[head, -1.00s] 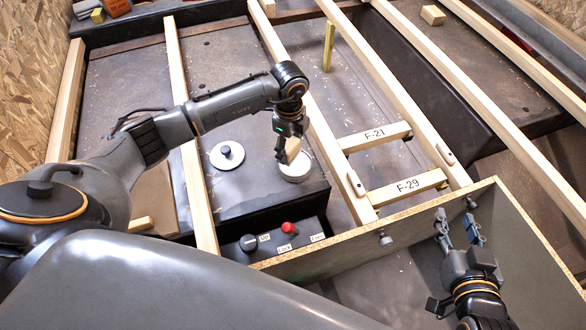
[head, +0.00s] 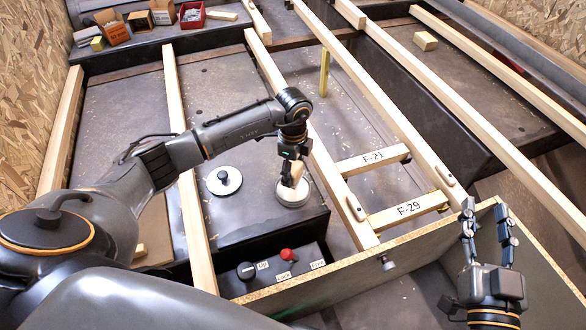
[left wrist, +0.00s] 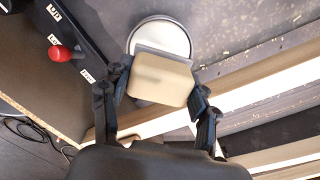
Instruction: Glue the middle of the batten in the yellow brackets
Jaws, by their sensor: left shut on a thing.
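My left gripper (head: 291,160) is shut on a tan wooden-looking block (left wrist: 160,82) with a thin grey edge. The block's lower end (head: 290,192) is at the mouth of a round pale tin (head: 307,199). The tin also shows beyond the block in the left wrist view (left wrist: 181,36); I cannot tell whether the block touches its contents. Long pale battens (head: 345,62) run across the frame. A narrow yellow piece (head: 324,72) stands upright between two of them; I cannot tell whether it is a bracket. My right gripper (head: 487,225) is open and empty at the right.
A round lid with a knob (head: 224,180) lies left of the tin. Crosspieces marked F-21 (head: 373,159) and F-29 (head: 408,209) join two battens. A board wall (head: 345,266) crosses the front. Small boxes (head: 112,27) stand at back left.

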